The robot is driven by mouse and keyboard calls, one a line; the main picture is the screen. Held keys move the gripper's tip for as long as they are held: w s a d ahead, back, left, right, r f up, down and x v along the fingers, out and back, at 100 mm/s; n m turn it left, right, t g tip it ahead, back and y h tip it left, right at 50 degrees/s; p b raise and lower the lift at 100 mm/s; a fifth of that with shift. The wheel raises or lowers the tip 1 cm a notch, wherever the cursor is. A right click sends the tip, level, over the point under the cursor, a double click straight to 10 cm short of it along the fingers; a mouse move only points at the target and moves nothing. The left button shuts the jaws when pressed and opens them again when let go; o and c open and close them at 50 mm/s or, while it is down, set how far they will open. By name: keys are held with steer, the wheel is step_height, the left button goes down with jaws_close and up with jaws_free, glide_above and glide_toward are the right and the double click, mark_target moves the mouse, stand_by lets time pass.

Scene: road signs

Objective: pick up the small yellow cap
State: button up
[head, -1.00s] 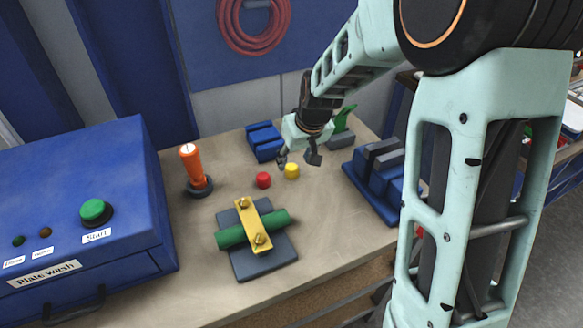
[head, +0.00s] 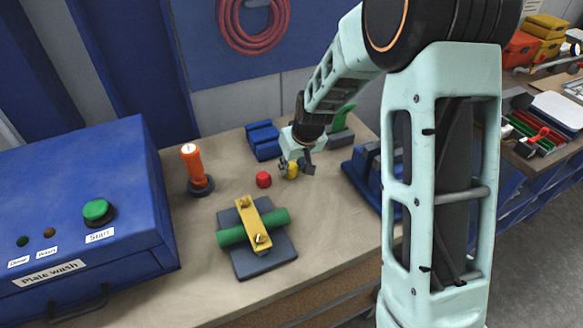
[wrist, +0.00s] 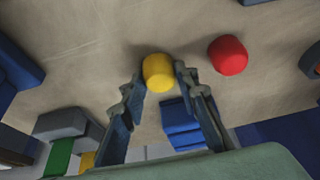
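The small yellow cap (head: 292,171) stands on the bench top, right of a red cap (head: 264,180). My gripper (head: 297,168) is down at the yellow cap, with one finger on each side of it. In the wrist view the yellow cap (wrist: 157,72) sits between the fingertips of my gripper (wrist: 160,74), with only narrow gaps beside it. The fingers look open around the cap; firm contact does not show. The red cap (wrist: 228,55) is just outside the right finger in the wrist view.
A grey plate with a green cylinder under a yellow bar (head: 253,229) lies in front. An orange-handled tool (head: 193,166) stands left, by the blue plate wash box (head: 75,215). Blue blocks (head: 264,140) lie behind; a blue fixture (head: 368,175) stands right.

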steer(key=shift+c, duration=0.7)
steer(key=shift+r+p, duration=0.55)
steer(key=shift+r, duration=0.3)
steer(key=s+r+p, duration=0.5)
steer(key=s+r, duration=0.6)
steer(key=s, duration=0.3)
steer(key=shift+r, duration=0.15)
steer(key=shift+a, duration=0.2)
